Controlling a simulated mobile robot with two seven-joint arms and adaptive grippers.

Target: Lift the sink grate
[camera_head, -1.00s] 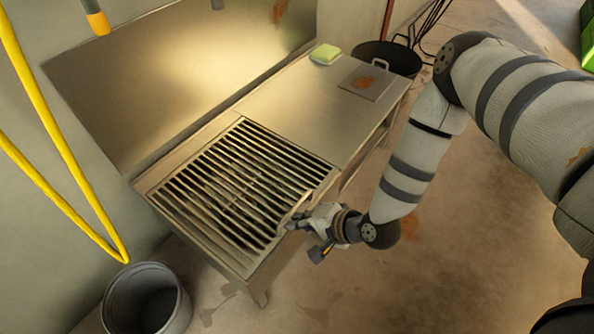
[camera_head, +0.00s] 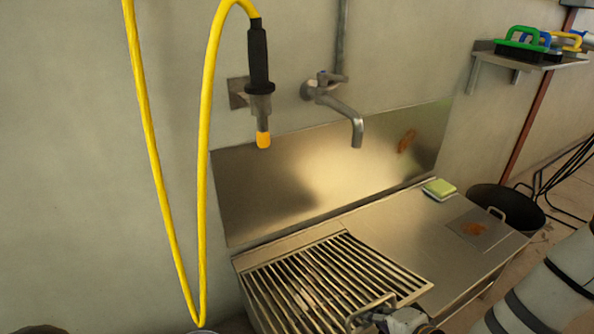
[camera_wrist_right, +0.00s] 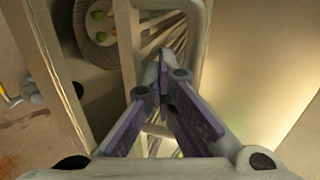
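The sink grate (camera_head: 300,288), a rack of parallel metal bars, lies at the left part of the steel sink counter. A bent tubular handle (camera_head: 358,318) stands at its front right side. My right gripper (camera_head: 382,318) is at this handle, at the bottom of the head view. In the right wrist view its purple fingers (camera_wrist_right: 163,72) converge closely at the tips, within the outline of the tubular handle (camera_wrist_right: 196,30). Whether a bar is clamped between them is hidden. I cannot tell whether the grate is raised. My left gripper is not in view.
A yellow hose (camera_head: 203,170) hangs at left with its spray nozzle (camera_head: 260,85). A wall tap (camera_head: 345,112) overhangs the back. A sponge (camera_head: 439,188) and a plate with a rusty stain (camera_head: 480,228) lie on the right counter. A dark tub (camera_head: 515,208) stands beyond.

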